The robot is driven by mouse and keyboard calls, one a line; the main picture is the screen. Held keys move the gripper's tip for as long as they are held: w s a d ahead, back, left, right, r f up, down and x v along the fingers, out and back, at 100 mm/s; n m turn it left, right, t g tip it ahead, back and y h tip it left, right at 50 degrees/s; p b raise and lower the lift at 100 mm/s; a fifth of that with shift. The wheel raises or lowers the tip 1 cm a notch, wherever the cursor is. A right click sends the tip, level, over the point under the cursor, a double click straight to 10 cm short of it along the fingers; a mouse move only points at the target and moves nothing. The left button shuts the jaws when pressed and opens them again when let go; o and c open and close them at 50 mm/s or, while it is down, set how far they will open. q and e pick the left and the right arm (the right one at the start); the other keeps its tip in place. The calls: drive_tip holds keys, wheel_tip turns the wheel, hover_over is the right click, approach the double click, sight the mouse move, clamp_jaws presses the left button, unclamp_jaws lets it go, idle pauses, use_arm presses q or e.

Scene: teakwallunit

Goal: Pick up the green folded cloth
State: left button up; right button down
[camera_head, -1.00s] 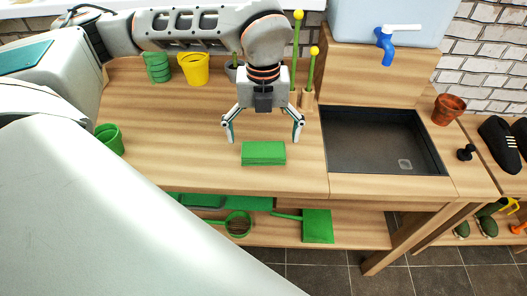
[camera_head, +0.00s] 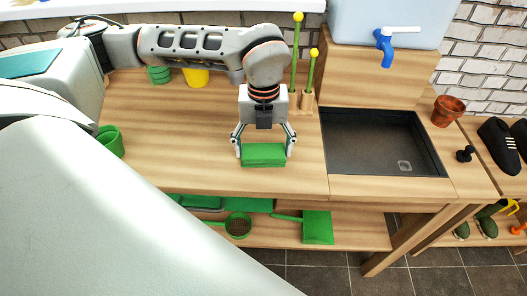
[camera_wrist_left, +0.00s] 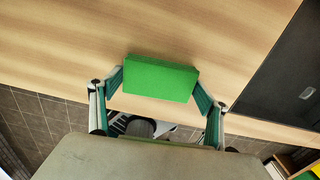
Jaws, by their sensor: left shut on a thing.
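The green folded cloth (camera_head: 263,155) is a flat green block near the front edge of the wooden worktop, left of the sink. My left gripper (camera_head: 264,153) has come down over it from behind, with one finger at each short end. In the left wrist view the cloth (camera_wrist_left: 160,79) sits between the two fingers (camera_wrist_left: 161,88), which are shut on its ends. I cannot tell whether it is clear of the worktop. My right gripper is not in view.
A dark sink basin (camera_head: 380,142) lies to the right, with a blue tap (camera_head: 385,45) above it. A green pot (camera_head: 110,141) stands at left, a yellow pot (camera_head: 196,77) at the back. Two yellow-tipped green sticks (camera_head: 296,55) rise behind the gripper. The lower shelf holds green tools (camera_head: 318,227).

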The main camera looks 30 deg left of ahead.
sight(264, 151)
use_arm(q)
wheel_tip(264, 151, up, 20)
drive_tip(key=shift+p, duration=0.35)
drive_tip(key=o, duration=0.3)
drive_tip(key=shift+c, duration=1.4)
